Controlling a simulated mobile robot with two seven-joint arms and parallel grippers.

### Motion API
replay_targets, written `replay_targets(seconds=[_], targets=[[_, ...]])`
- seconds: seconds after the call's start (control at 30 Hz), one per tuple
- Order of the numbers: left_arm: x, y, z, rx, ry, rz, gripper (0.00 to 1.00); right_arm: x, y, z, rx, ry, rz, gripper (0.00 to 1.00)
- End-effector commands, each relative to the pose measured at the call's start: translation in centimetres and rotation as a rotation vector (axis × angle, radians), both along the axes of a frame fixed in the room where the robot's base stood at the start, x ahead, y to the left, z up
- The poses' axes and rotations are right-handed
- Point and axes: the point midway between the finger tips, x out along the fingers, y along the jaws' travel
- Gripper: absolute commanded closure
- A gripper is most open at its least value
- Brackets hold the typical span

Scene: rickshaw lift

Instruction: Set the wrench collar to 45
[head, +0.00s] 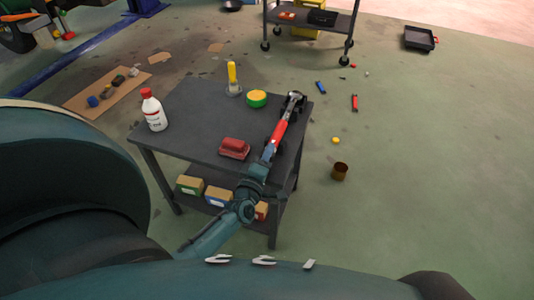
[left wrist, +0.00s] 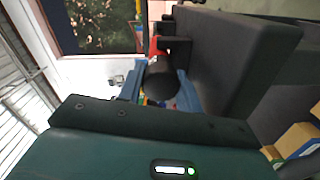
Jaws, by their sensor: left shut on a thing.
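A torque wrench with a red handle and metal head (head: 281,128) lies along the right side of the dark table (head: 195,125), resting on black supports. Its head points to the far edge. My left gripper (head: 268,155) is at the wrench's near end, over the table's near right edge. In the left wrist view the two blue fingers of the left gripper (left wrist: 160,92) are on either side of the black rounded wrench collar (left wrist: 160,78), shut on it. A bit of red shows beyond it. The collar's scale markings cannot be read. My right gripper is not in view.
Boxes (head: 218,196) sit on the lower shelf. A brown can (head: 340,171) stands on the floor at right.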

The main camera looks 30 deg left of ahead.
Motion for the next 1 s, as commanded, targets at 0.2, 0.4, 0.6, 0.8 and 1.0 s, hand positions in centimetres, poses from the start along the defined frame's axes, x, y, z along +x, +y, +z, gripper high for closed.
replay_targets(seconds=[0.2,0.4,0.6,0.8,1.0], targets=[[0.02,-0.04,0.00,0.035,0.010,0.000,0.88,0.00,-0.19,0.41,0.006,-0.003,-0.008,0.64],[0.02,-0.03,-0.03,0.041,0.010,-0.001,0.88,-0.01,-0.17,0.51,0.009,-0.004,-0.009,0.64],[0.02,-0.03,-0.03,0.040,0.010,-0.001,0.88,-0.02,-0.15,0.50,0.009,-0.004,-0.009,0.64],[0.01,-0.01,-0.01,0.039,0.010,0.000,0.50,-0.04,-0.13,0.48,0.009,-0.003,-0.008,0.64],[-0.01,0.00,-0.06,0.039,0.011,-0.001,0.44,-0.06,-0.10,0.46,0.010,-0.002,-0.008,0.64]])
